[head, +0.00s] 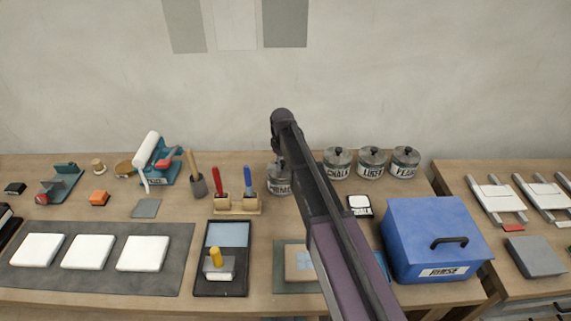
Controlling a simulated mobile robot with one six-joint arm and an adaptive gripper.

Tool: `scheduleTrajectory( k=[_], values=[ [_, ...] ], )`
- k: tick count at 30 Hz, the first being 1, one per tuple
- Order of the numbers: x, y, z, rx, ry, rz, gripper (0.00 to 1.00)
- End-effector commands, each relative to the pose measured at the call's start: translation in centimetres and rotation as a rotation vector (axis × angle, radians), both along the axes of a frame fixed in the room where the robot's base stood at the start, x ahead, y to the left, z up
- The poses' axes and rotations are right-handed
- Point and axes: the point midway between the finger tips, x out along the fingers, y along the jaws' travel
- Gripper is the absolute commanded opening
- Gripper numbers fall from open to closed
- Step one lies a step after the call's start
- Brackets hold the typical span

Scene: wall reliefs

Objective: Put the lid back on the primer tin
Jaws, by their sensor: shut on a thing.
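The primer tin (279,187), a grey metal tin with a partly covered label, stands upright at the back of the bench. My gripper (279,160) points down directly over it, small and dark in the head view and partly hidden by my arm. It is shut on the tin's lid, at or just above the rim. The fingertips and lid edge are too small to tell whether the lid is seated or level.
Tins labelled chalk (337,163), user (371,163) and a third (405,162) stand lidded to the right. A brush rack (238,205) is close on the left. A blue box (432,240) stands front right. White tiles (88,252) lie on a grey mat at left.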

Motion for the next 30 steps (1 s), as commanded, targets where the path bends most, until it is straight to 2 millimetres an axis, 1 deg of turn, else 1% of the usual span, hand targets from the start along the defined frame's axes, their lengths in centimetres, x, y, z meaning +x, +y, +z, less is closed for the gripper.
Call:
scheduleTrajectory(
  k=[28,29,30],
  values=[
    [-0.01,0.04,-0.09,0.0,0.0,0.001,0.0],
    [-0.01,0.04,-0.09,0.0,0.0,0.001,0.43],
    [-0.01,0.05,-0.09,0.0,0.0,0.001,0.54]
  ],
)
